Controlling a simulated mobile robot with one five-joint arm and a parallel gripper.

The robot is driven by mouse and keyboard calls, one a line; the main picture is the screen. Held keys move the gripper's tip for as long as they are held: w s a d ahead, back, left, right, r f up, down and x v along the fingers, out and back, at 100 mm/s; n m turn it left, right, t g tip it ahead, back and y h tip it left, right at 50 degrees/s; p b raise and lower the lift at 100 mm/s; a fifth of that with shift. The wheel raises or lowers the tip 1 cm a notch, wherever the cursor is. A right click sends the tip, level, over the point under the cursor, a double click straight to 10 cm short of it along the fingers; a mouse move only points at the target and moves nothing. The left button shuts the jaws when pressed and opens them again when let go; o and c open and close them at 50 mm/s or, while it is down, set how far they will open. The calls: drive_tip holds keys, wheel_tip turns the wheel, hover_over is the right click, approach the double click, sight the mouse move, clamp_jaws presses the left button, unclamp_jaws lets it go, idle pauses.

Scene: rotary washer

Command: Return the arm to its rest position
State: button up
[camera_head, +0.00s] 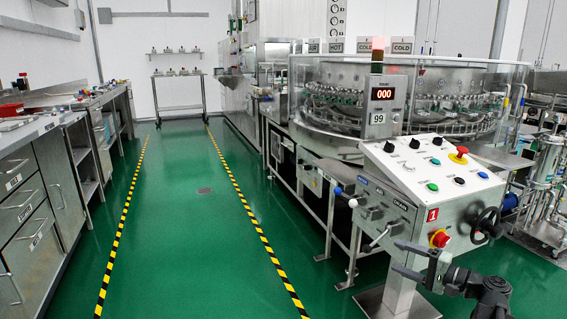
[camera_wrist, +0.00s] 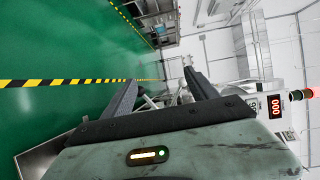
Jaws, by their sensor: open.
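My gripper (camera_head: 402,257) is at the lower right in the head view, in front of the control panel (camera_head: 432,172) of the rotary washer. Its two fingers are spread apart with nothing between them. My dark arm comes in from the bottom right corner. In the wrist view my gripper (camera_wrist: 163,92) shows its two dark fingers apart and empty, and the picture is turned on its side. A red knob on yellow (camera_head: 440,239) on the panel's front shows just above my gripper. The gripper overlaps the panel's stand in the picture; I cannot tell whether they touch.
The washer's round glass housing (camera_head: 335,95) stands behind the panel, with a red 000 display (camera_head: 384,93). A black handwheel (camera_head: 487,225) is on the panel's right side. Steel cabinets (camera_head: 35,190) line the left. The green floor (camera_head: 190,230) between yellow-black lines is clear.

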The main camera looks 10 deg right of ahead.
drive_tip(key=w+a+f+n+g+y+p, duration=0.1)
drive_tip(key=w+a+n+g, duration=0.1)
drive_tip(key=a, duration=0.6)
drive_tip(key=w+a+n+g+p, duration=0.1)
drive_tip(key=a+g+p, duration=0.15)
drive_tip(key=a, duration=0.55)
drive_tip(key=s+a+f+n+g+h+p, duration=0.1)
drive_tip(key=s+a+f+n+g+h, duration=0.15)
drive_tip(key=a, duration=0.45)
drive_tip(key=s+a+f+n+g+h+p, duration=0.2)
drive_tip(key=a+f+g, duration=0.15)
drive_tip(key=a, duration=0.25)
drive_tip(key=s+a+f+n+g+h+p, duration=0.1)
drive_tip(key=s+a+f+n+g+h, duration=0.2)
drive_tip(key=a, duration=0.4)
drive_tip(key=s+d+f+h, duration=0.2)
drive_tip(key=d+f+h, duration=0.2)
drive_tip(key=d, duration=0.6)
wheel_tip(320, 180, up, 38)
drive_tip(key=p, duration=3.8)
drive_tip(key=shift+w+r, duration=0.15)
drive_tip(key=shift+r, duration=0.1)
